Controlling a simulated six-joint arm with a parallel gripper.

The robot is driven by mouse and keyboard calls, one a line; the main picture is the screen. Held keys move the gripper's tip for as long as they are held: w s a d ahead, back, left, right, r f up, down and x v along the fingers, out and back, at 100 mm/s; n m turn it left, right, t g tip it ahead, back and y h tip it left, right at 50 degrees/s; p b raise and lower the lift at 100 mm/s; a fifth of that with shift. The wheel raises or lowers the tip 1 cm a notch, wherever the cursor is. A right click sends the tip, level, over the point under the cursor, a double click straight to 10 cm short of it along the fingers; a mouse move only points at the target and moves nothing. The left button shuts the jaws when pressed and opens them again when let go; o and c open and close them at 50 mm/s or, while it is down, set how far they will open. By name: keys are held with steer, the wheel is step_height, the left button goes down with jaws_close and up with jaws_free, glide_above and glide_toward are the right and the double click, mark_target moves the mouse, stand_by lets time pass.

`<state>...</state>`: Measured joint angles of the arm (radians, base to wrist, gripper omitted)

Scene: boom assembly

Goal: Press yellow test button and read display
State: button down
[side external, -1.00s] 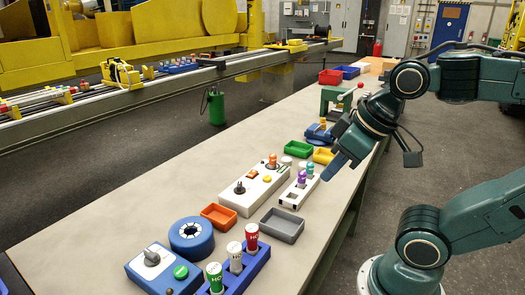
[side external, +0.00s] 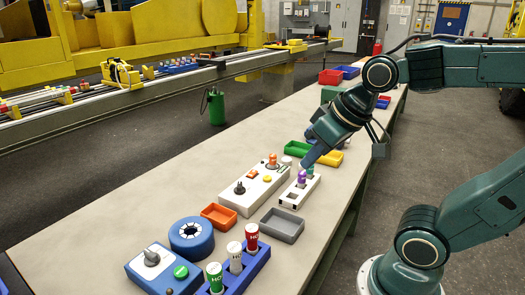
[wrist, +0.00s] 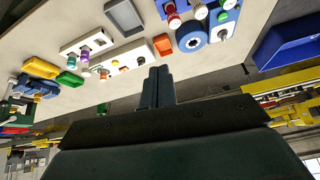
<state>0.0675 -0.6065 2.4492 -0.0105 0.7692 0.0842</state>
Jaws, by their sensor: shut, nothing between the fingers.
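The yellow button (side external: 267,179) sits on top of a long white box (side external: 256,187), near an orange square (side external: 253,174) and a black knob (side external: 240,188). An orange-topped plug (side external: 272,160) stands at the box's far end. I cannot make out a readable display in either view. My gripper (side external: 305,163) is shut and empty, above the bench to the right of the box's far end, apart from the button. In the wrist view the closed fingers (wrist: 156,72) point towards the bench, with the white box (wrist: 129,57) just beyond and left of them.
A white holder (side external: 297,192) with purple and green plugs stands close beside the box, under my gripper. An orange tray (side external: 219,216), a grey tray (side external: 282,225) and a blue round part (side external: 191,238) lie nearer the camera. The bench left of the box is clear.

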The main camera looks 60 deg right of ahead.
steer(key=w+d+m, duration=0.3)
steer(key=w+d, duration=0.1)
steer(key=w, duration=0.4)
steer(key=m+t+h, duration=0.2)
steer(key=m+h, duration=0.1)
steer(key=m, duration=0.6)
glide_above(269, 179)
step_height(269, 179, down, 14)
steer(key=shift+f, duration=4.35)
